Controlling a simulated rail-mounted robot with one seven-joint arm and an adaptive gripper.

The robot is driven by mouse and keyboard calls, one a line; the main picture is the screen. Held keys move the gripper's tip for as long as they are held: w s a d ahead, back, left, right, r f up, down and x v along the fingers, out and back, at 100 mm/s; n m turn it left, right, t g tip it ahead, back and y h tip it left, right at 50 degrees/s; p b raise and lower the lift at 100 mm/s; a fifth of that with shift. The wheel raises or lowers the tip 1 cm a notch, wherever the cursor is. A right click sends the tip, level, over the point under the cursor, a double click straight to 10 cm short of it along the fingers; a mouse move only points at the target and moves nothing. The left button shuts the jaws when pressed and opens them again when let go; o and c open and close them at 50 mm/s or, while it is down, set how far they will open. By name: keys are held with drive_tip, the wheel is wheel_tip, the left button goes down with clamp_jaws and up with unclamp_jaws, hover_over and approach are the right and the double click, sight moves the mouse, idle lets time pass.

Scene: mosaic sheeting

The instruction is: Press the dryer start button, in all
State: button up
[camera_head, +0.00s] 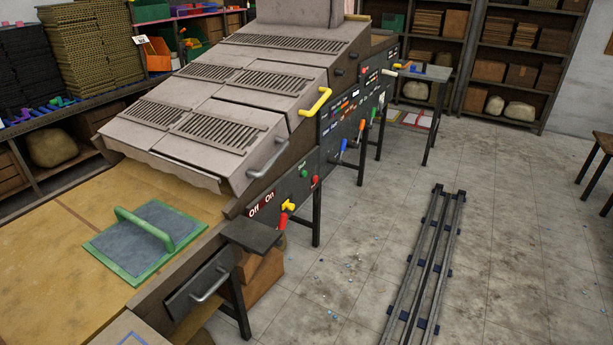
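The dryer (235,80) is a long grey machine with slatted lids and a dark side panel. A small round green button (303,173) sits on the side panel near its front end, under small white lettering that seems to read "Start". A red round button (315,180) is just right of and below it. I cannot tell from this view whether the green button is pressed in. My gripper is not in view.
An "Off On" plate (262,204) with a yellow knob (288,206) and a red handle (283,221) sits below the buttons. A green-framed pad (148,240) lies on the yellow bed.

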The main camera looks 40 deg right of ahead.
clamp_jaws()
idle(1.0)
